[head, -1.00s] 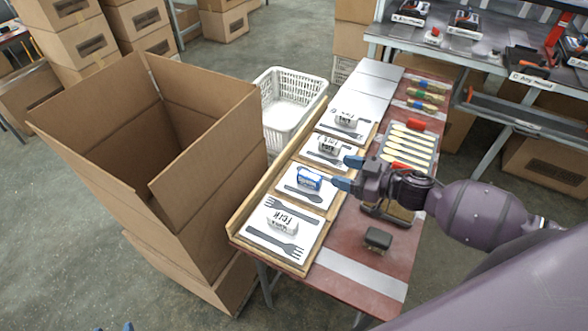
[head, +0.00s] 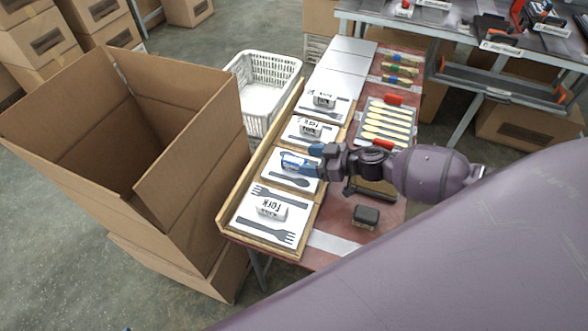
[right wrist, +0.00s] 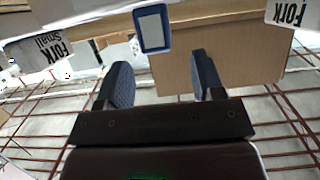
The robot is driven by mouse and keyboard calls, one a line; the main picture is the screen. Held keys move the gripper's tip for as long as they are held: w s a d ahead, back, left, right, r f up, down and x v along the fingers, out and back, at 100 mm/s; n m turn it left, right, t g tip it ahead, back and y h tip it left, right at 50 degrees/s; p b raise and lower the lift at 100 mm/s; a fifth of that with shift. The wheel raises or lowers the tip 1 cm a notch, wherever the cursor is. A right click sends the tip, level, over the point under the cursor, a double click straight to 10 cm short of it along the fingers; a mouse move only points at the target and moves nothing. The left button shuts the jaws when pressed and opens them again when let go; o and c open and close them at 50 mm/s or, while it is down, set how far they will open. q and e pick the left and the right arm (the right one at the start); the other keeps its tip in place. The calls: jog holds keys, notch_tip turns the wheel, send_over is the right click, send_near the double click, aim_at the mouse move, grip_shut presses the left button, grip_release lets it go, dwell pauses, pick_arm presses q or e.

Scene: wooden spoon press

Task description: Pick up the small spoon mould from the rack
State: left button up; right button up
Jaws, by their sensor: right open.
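The spoon mould, a blue block with a white face (head: 297,163), stands on a card with a dark spoon shape in the wooden rack (head: 232,212). Its lettering is too small to read. My right gripper (head: 317,160) is at its right side, open and empty. In the right wrist view the mould (right wrist: 152,28) lies ahead, between the lines of the open fingers (right wrist: 160,72) and beyond their tips. I cannot tell whether any finger touches it. Only a blue speck, perhaps my left gripper, shows at the head view's bottom edge.
A white fork mould (head: 258,210) stands nearer in the rack, with a small fork mould (head: 310,131) and another pale mould (head: 324,100) farther along. A tray of yellow spoons (head: 388,122) and a dark block (head: 366,216) are to the right. A large open carton (head: 190,180) stands left.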

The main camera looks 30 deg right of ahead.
aim_at(297, 160)
jog(key=shift+x, duration=1.95)
jog(key=shift+d+f, duration=0.1)
jog(key=shift+f, duration=0.05)
jog(key=shift+c, duration=0.3)
grip_shut()
jog(key=shift+w, duration=0.1)
